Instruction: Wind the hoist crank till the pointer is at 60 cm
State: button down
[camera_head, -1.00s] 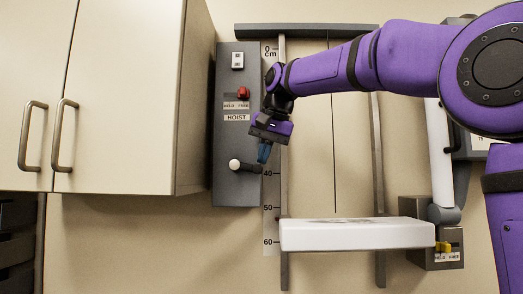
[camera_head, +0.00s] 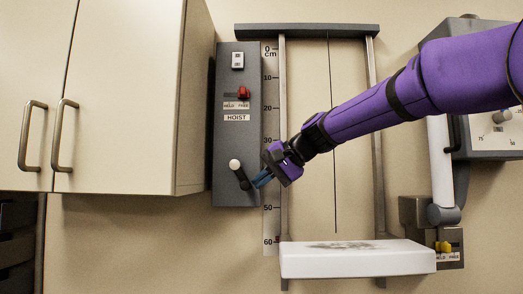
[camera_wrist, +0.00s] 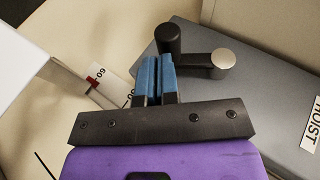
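The hoist crank is on the dark grey panel; its pale round hub cap (camera_head: 235,165) shows with a black arm pointing down and slightly right. In the wrist view I see the silver hub cap (camera_wrist: 223,59) and the upright black crank handle (camera_wrist: 168,40). My gripper (camera_head: 262,180) is right of the handle, blue fingers pointing at it. The fingers (camera_wrist: 156,72) are close together with nothing between them, beside the handle; contact is unclear. The white platform (camera_head: 355,262) hangs low on its rails. The red pointer (camera_wrist: 92,82) sits at about the 60 mark on the scale (camera_wrist: 117,85).
A red hold/free lever (camera_head: 243,93) and a white switch (camera_head: 237,61) are higher on the panel. A cream cabinet (camera_head: 125,95) stands close on the left. A yellow lever (camera_head: 443,247) and a dial box (camera_head: 495,130) are at the right.

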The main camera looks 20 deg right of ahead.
jog(key=shift+w+a+f, duration=0.2)
jog(key=shift+a+f, duration=0.2)
jog(key=shift+f, duration=0.3)
dwell(0.4)
